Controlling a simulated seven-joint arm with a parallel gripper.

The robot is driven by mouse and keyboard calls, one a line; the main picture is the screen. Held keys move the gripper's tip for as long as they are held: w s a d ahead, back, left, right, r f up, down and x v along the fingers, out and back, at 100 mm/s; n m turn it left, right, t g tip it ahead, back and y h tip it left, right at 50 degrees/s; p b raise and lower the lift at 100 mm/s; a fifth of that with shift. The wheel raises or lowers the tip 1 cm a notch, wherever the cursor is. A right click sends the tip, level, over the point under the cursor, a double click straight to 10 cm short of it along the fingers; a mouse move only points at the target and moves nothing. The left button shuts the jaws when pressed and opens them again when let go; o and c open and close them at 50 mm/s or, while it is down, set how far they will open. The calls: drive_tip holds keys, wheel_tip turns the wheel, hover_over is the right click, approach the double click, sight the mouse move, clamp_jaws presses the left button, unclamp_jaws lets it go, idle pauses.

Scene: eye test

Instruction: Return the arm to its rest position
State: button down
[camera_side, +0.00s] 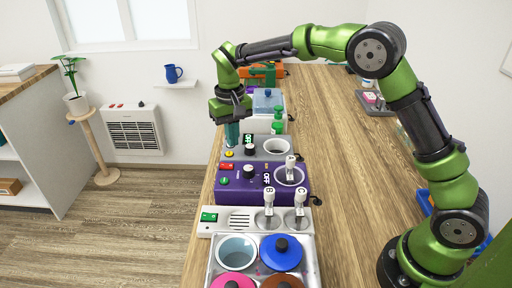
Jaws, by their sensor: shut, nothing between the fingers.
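My arm reaches from the right over the wooden bench (345,190) and bends down at the left. My gripper (231,122) is shut and empty, above the left edge of the row of devices. A teal upright piece (232,134) shows directly below it; I cannot tell whether it touches the gripper or is part of it. No mark for a rest position shows.
Below the gripper are a grey device with a round well (277,147) and a purple device (232,191). Nearer are a switch panel (239,219) and lidded pots (281,253). The bench's middle is clear.

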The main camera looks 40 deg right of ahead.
drive_tip(key=s+d+r+t, duration=0.1)
drive_tip(key=s+r+t, duration=0.1)
drive_tip(key=s, duration=0.7)
drive_tip(key=s+d+r+t+y, duration=0.1)
drive_tip(key=s+d+r+t, duration=0.1)
drive_tip(key=s+r, duration=0.3)
drive_tip(key=s+d+r+m+t+y, duration=0.1)
drive_tip(key=s+d+r+t, duration=0.1)
drive_tip(key=s, duration=1)
drive_tip(key=shift+s+r+t, duration=0.35)
drive_tip(key=shift+r+t, duration=0.25)
drive_tip(key=shift+r, duration=0.1)
drive_tip(key=shift+d, duration=0.1)
